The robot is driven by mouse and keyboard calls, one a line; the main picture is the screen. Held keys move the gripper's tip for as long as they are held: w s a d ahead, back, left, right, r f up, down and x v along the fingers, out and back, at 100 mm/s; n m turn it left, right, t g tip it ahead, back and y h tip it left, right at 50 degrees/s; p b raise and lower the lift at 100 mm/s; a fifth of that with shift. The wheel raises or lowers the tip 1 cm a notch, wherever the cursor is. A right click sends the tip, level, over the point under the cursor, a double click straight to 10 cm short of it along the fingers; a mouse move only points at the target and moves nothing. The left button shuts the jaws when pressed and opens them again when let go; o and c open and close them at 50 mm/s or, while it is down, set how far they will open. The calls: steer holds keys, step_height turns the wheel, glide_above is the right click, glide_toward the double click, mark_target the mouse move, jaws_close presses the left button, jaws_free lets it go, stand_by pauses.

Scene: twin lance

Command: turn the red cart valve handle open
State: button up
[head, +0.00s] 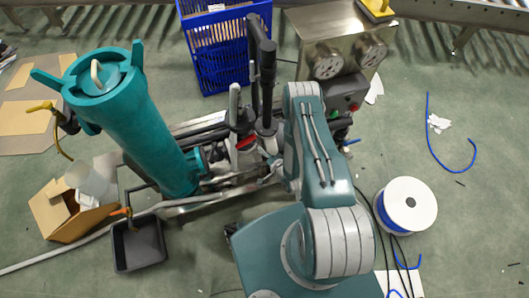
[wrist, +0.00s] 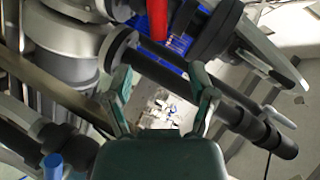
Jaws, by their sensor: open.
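A red bar, which looks like the valve handle (wrist: 157,18), enters the wrist view from the top edge, a little left of centre. A small red part (head: 246,142) shows on the cart in the head view, among dark pipes; I cannot tell if it is the same handle. My gripper (wrist: 160,84) is open and empty in the wrist view. Its two green fingers are spread below the red bar, apart from it in the picture. In the head view my arm hides most of the gripper.
A teal cylinder (head: 140,115) stands on the cart's left. Dark pipes (head: 265,75) rise near my arm, and a dark pipe (wrist: 190,82) crosses behind the fingers. A gauge box (head: 335,40), blue crate (head: 215,55), black tray (head: 138,245) and cable spool (head: 408,205) surround the cart.

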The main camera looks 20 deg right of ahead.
steer(key=n+t+y, duration=0.3)
glide_toward(252, 138)
steer(key=x, duration=0.7)
steer(key=f+x, duration=0.1)
steer(key=x, duration=0.2)
steer(key=shift+w, duration=0.35)
jaws_close()
